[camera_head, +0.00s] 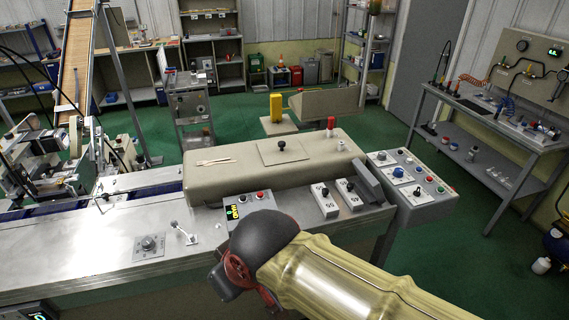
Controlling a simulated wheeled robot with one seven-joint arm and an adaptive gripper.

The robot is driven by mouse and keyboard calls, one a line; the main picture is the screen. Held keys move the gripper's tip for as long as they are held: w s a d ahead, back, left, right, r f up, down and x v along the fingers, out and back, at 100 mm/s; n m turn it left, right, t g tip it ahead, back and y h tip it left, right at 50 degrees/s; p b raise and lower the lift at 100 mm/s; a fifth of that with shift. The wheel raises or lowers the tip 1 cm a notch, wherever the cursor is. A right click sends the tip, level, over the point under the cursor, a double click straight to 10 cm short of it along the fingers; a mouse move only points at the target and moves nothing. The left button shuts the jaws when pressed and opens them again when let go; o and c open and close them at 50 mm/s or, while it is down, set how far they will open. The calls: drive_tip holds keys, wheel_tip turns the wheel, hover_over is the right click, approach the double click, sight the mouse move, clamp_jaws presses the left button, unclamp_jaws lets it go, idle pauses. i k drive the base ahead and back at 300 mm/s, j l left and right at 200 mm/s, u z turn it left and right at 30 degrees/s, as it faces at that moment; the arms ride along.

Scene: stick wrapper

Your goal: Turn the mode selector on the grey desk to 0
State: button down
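A grey sloped control desk (435,200) stands right of centre, beyond my arm. It carries several small controls: blue parts on white plates, a dark knob (417,191), a red button (430,179) and a green button (440,189). I cannot tell which is the mode selector or read its marks. A round dial on a plate (149,243) is on the metal bench at left. My gripper (222,280) is at bottom centre, left of and nearer than the desk. Its dark wrist hides most of it, and its fingers cannot be made out. Nothing held is visible.
The metal bench (80,258) bears a small box with a lit display (232,213), two switch boxes (325,200) and a long beige cover (225,178). A dark upright block (367,182) stands just left of the desk. Green floor lies open to its right.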

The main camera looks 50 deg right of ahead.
sight(417, 193)
drive_tip(key=z, duration=2.65)
